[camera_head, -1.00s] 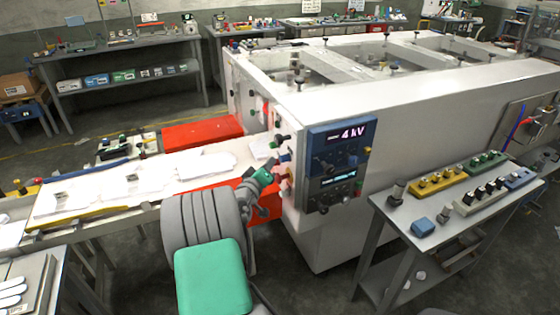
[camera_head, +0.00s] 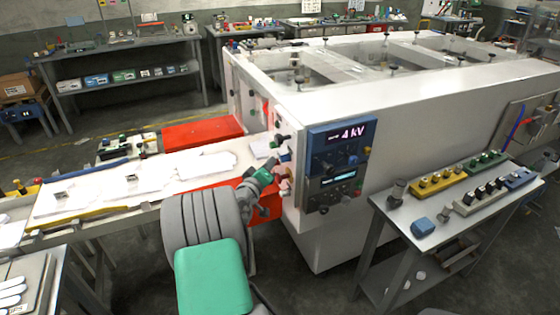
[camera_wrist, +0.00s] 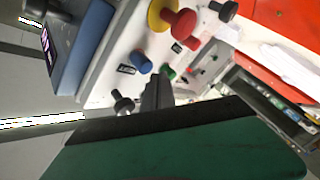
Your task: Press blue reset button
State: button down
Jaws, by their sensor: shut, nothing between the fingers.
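The blue button (camera_wrist: 140,62) is a short round knob on the white panel (camera_wrist: 108,84) in the wrist view, with a small black label to its left. My gripper (camera_wrist: 156,84) is shut and empty. Its dark fingertips appear just below and right of the blue button; a small gap shows in the picture, and I cannot tell the depth between them. In the head view my gripper (camera_head: 284,180) is at the left end of the white machine (camera_head: 400,95), where I cannot make out the blue button clearly.
Close around the blue button are a red mushroom button (camera_wrist: 184,24) on a yellow ring, a green button (camera_wrist: 168,73) and a black knob (camera_wrist: 122,103). A blue display box (camera_head: 340,165) reading 4 kV juts out right of my gripper. The conveyor (camera_head: 130,185) lies left.

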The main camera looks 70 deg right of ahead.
jog(key=shift+s+d, duration=0.25)
jog(key=shift+s+d, duration=0.3)
dwell(0.7)
dwell(0.3)
jog(key=shift+w+a+b, duration=0.55)
jog(key=shift+w+a, duration=0.05)
jog(key=shift+w+a+b, duration=1.25)
jog(key=shift+w+a, duration=0.5)
